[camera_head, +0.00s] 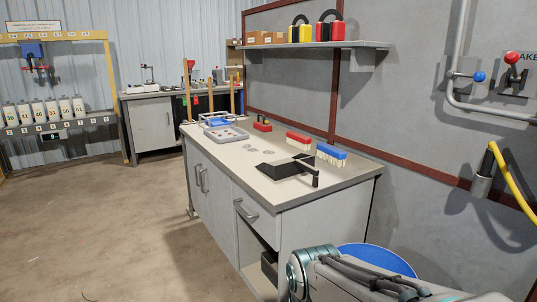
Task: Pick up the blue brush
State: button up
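The blue brush (331,152) lies on the workbench top (262,180) near its right back edge, with a blue back on top and pale bristles facing down. A similar red brush (299,138) lies just to its left and a little farther back. A black tool with an upright handle (290,167) lies in front of the blue brush. My arm shows at the bottom right, well in front of the workbench and apart from the brush. My gripper is not in view.
A grey tray (226,135) and a small red item (262,125) are farther back on the bench. A shelf (318,45) hangs above on the wall. A blue round container (377,259) stands beside my arm. The floor at left (110,230) is clear.

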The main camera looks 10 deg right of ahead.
aim_at(334, 156)
jog(key=u, duration=0.85)
jog(key=i, duration=2.85)
jog(key=z, duration=3)
